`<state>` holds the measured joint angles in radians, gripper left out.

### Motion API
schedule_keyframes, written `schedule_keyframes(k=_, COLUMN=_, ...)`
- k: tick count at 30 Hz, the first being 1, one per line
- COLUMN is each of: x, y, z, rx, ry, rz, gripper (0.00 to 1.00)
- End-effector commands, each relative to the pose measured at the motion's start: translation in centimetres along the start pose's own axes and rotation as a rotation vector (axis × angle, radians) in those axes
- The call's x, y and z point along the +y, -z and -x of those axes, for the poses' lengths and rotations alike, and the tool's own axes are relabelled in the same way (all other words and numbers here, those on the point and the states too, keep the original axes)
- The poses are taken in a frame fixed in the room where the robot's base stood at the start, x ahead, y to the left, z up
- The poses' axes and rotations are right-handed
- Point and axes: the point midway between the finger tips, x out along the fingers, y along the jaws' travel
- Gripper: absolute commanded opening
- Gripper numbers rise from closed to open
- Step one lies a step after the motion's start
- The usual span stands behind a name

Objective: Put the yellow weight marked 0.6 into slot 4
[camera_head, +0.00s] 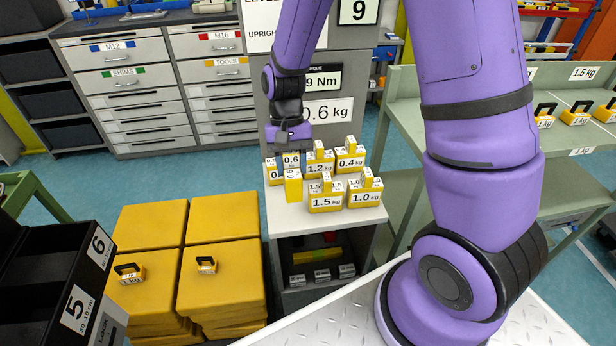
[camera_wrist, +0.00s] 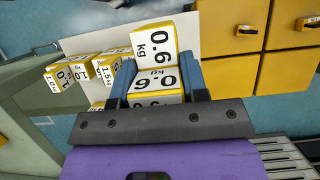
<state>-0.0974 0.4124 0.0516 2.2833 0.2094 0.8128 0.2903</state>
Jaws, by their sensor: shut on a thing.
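The yellow weight marked 0.6 (camera_head: 291,160) is at my gripper, over the left part of the small pale table (camera_head: 275,222). In the wrist view the same weight (camera_wrist: 157,42) shows white faces printed "0.6 kg". My gripper (camera_head: 291,153) points down at it from above. In the wrist view the two blue fingers of my gripper (camera_wrist: 157,78) are on either side of the weight, shut on it. I cannot tell whether it touches the tabletop. Slot 4 is not visible; a black rack (camera_head: 40,270) at lower left shows labels 5 and 6.
Weights marked 1.2 (camera_head: 319,169), 0.4 (camera_head: 350,162), 1.5 (camera_head: 325,203) and 1.0 (camera_head: 364,198) stand close by. Yellow boxes (camera_head: 150,220) are stacked left of the table. A grey-green shelf (camera_head: 560,150) with more weights is at right. Drawer cabinets (camera_head: 120,90) stand behind.

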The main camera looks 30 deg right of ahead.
Motion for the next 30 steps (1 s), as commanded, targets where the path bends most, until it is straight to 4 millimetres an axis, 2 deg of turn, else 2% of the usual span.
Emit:
schedule_keyframes(k=10, x=0.0, y=1.8, z=-4.3, rx=-0.004, ry=-0.001, rz=0.000, gripper=0.00)
schedule_keyframes(k=19, x=0.0, y=2.4, z=-5.8, rx=-0.002, ry=0.000, rz=-0.001, gripper=0.00)
schedule_keyframes(k=27, x=0.0, y=3.6, z=-8.8, rx=-0.004, ry=-0.001, rz=0.000, gripper=0.00)
schedule_keyframes(k=30, x=0.0, y=3.8, z=-9.2, rx=-0.001, ry=0.000, rz=0.000, gripper=0.00)
